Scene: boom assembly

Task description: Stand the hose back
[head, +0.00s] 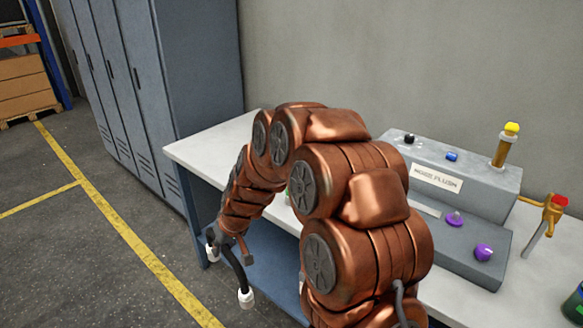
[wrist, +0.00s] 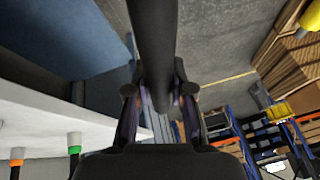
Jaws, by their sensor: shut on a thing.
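The black hose (head: 234,264) hangs below the far end of my arm, off the left front edge of the bench. It slants down to a white end fitting (head: 246,298) above the floor. My gripper (head: 214,238) is small and partly hidden by my arm in the head view. In the wrist view my gripper (wrist: 160,92) is shut on the hose (wrist: 152,45), which runs between the two fingers and up out of the picture.
The white bench (head: 210,145) carries a grey stepped console (head: 437,222) with coloured knobs and a brass tap (head: 552,212) at right. The wrist view shows hose ends with orange (wrist: 16,153) and green (wrist: 74,150) collars. Lockers (head: 165,85) stand behind; floor at left is clear.

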